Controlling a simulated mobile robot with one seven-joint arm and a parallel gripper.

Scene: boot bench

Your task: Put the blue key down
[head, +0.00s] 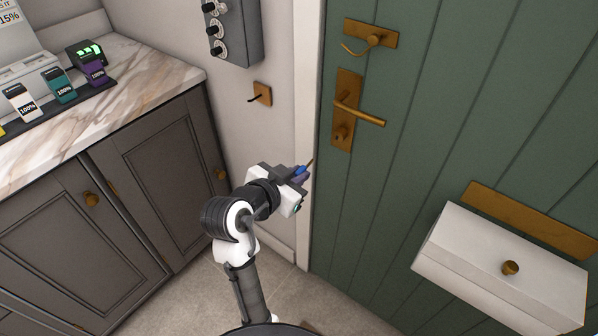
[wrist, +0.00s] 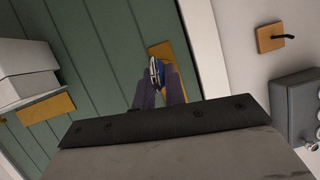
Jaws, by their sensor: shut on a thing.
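My gripper (head: 299,174) is shut on the blue key (head: 302,169) and holds it in the air in front of the door frame's lower left side. The key's blue head is between the fingers, and a thin brass-coloured shaft sticks out up and to the right in the head view. In the wrist view my gripper (wrist: 161,88) has the blue key (wrist: 158,70) at its fingertips, with the door's brass plate behind it. The fingers hide part of the key.
A green door (head: 400,140) with a brass lever handle (head: 357,112) stands at right. A white box (head: 500,268) hangs low on it. A wooden plaque with a dark hook (head: 263,94) is on the wall, below a grey switch box (head: 233,35). A marble counter (head: 130,75) with tagged devices is left.

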